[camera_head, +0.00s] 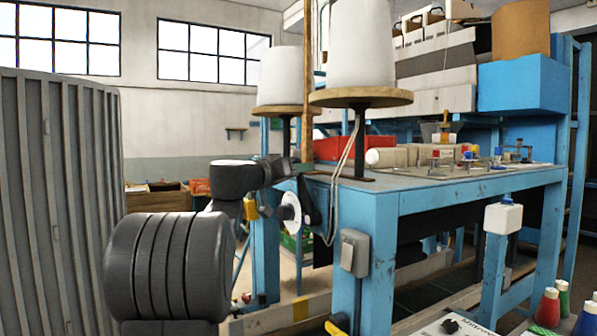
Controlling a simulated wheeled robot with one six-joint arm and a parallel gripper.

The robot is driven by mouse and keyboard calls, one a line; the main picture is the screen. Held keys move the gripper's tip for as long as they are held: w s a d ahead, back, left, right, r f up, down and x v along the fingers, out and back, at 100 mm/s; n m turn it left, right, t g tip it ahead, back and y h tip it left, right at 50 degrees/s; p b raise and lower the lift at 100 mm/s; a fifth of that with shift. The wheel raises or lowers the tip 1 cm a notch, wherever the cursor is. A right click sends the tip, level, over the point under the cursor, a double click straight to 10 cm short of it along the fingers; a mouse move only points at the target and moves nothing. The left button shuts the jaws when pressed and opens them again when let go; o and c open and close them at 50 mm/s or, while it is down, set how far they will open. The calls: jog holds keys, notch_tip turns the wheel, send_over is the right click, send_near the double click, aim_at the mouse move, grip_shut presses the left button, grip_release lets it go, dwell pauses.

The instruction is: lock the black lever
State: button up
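No black lever can be made out for certain. A small black knob (451,326) sits on a pale panel with printed lettering at the bottom edge, cut off by the frame; I cannot tell whether it is the lever. My dark arm reaches right from the left foreground to the near left corner of the blue table. What seems to be my gripper (307,206) is a small dark shape beside a white disc (291,213) there. Its fingers are too small and too hidden to tell whether they are open or shut, or hold anything.
The blue table (480,193) carries white thread cones (361,45) on round wooden stands. A grey switch box (354,252) is on its front leg. A white bottle (503,216) and coloured cones (547,308) stand at right. A grey ribbed panel (58,200) rises at left.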

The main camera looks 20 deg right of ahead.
grip_shut()
jog(key=shift+s+f+b, duration=0.1)
jog(key=shift+s+b, duration=0.05)
jog(key=shift+b, duration=0.4)
jog(key=s+m+b, duration=0.1)
jog(key=b, duration=0.2)
jog(key=s+m+h+b, duration=0.1)
jog(key=s+m+b, duration=0.2)
jog(key=b, duration=0.4)
jog(key=s+f+m+g+h+b, duration=0.1)
jog(key=s+m+b, duration=0.3)
jog(key=b, duration=0.4)
jog(key=s+d+f+m+h+b, duration=0.1)
jog(key=s+m+b, duration=0.3)
jog(key=b, duration=0.4)
jog(key=shift+s+f+m+g, duration=0.1)
jog(key=shift+m+g, duration=0.2)
jog(key=shift+m, duration=0.4)
jog(key=shift+o, duration=0.7)
grip_release()
